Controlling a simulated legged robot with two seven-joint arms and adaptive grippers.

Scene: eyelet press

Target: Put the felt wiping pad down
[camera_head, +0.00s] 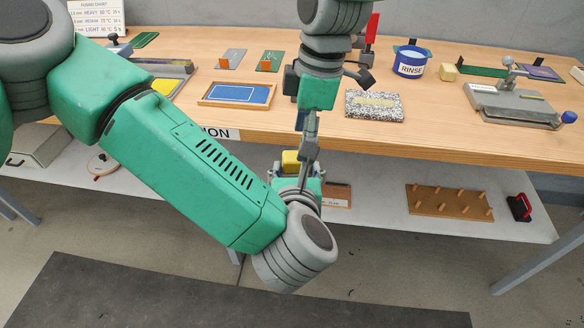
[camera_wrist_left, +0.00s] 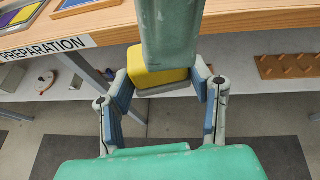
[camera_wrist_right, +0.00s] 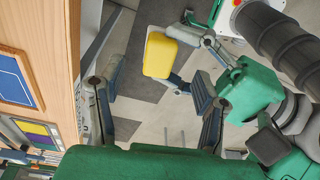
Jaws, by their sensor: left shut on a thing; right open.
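The felt wiping pad, a yellow block with a grey underside, is in my left gripper (camera_head: 294,168). In the head view the pad (camera_head: 291,160) appears just in front of the table's front edge. The left wrist view shows the pad (camera_wrist_left: 156,77) between the blue finger pads of the left gripper (camera_wrist_left: 162,88), partly hidden by a green part. My right gripper (camera_head: 306,122) is open and empty just above it in the head view. In the right wrist view the pad (camera_wrist_right: 159,56) lies beyond the open fingers of the right gripper (camera_wrist_right: 152,100).
The wooden table (camera_head: 430,133) carries a blue framed panel (camera_head: 238,93), a speckled block (camera_head: 374,106), a blue RINSE pot (camera_head: 410,62), a small yellow block (camera_head: 449,72) and a press (camera_head: 513,101). A lower shelf (camera_head: 375,205) holds a peg board (camera_head: 449,203). Bare tabletop shows along the front.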

